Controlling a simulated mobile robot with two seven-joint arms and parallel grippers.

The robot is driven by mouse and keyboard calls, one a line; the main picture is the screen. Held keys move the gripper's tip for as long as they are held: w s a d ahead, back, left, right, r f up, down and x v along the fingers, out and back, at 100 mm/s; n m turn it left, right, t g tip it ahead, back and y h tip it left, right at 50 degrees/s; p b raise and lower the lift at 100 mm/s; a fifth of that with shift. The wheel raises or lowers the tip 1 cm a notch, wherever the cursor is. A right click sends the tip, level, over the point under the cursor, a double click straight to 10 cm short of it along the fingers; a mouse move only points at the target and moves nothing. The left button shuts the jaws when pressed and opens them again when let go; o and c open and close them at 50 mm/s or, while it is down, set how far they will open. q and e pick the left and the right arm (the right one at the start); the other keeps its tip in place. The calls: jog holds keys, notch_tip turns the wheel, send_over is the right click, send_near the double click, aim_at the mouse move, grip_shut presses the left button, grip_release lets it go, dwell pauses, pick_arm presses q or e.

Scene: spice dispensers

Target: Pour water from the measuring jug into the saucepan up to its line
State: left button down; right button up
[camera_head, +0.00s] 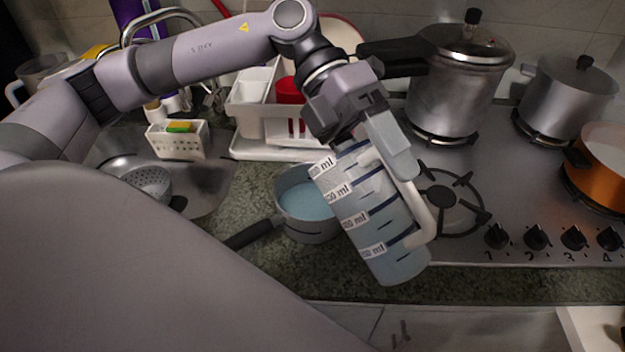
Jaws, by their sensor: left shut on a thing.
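The measuring jug (372,222) is transparent, with dark bands and white ml labels. It is tilted, with its top end to the upper left, over the right side of the saucepan, and its base to the lower right. My left gripper (398,160) is shut on the jug near its pale handle. The grey saucepan (306,232) stands on the counter with its dark handle to the lower left. Light blue water shows inside it. I cannot make out its line, and the jug hides its right edge. My right gripper is not in view.
A gas hob (470,245) lies to the right, with a pressure cooker (455,95), a lidded pot (568,95) and an orange pan (600,170). A white dish rack (255,120) stands behind the saucepan. The sink (205,185) is to the left.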

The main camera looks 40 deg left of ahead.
pick_arm(q)
jog(key=shift+w+a+r+h, duration=0.25)
jog(key=shift+a+r+h, duration=0.45)
jog(key=shift+h, duration=0.2)
dwell(5.3)
